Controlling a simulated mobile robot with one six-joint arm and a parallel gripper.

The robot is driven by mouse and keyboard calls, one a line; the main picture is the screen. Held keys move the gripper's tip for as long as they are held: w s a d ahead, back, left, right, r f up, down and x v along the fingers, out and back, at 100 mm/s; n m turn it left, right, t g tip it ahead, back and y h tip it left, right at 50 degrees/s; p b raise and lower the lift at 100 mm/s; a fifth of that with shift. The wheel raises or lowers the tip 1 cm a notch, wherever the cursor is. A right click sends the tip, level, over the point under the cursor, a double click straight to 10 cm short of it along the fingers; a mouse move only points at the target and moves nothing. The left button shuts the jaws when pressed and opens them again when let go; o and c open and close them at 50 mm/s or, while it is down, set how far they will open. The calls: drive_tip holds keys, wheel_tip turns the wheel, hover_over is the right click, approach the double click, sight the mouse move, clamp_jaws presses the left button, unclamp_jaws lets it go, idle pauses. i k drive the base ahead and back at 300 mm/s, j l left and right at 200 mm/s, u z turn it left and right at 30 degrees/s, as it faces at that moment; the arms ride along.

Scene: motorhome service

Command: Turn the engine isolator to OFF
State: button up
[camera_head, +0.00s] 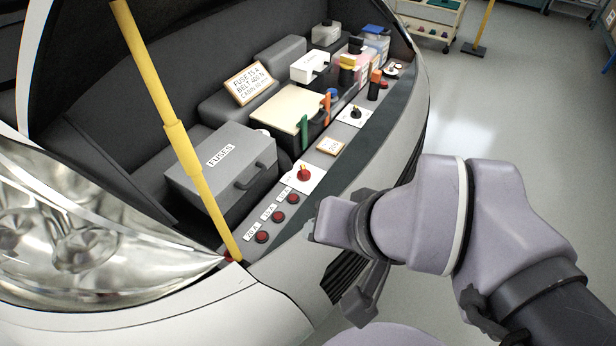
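A red rotary knob (304,174) stands on a white square plate at the near end of the engine bay's front ledge.
A yellow prop (175,130) rises at the bay's left. A raised orange lever (375,85) and small bottles stand farther back.

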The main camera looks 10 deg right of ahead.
sight(303, 175)
drive_tip(key=i+l+u, duration=0.1)
drive_tip(key=i+l, duration=0.15)
drive_tip(key=i+l+u, duration=0.15)
drive_tip(key=l, duration=0.35)
drive_tip(key=i+l+u, duration=0.1)
drive_tip(key=i+l, duration=0.15)
drive_tip(key=l, duration=0.15)
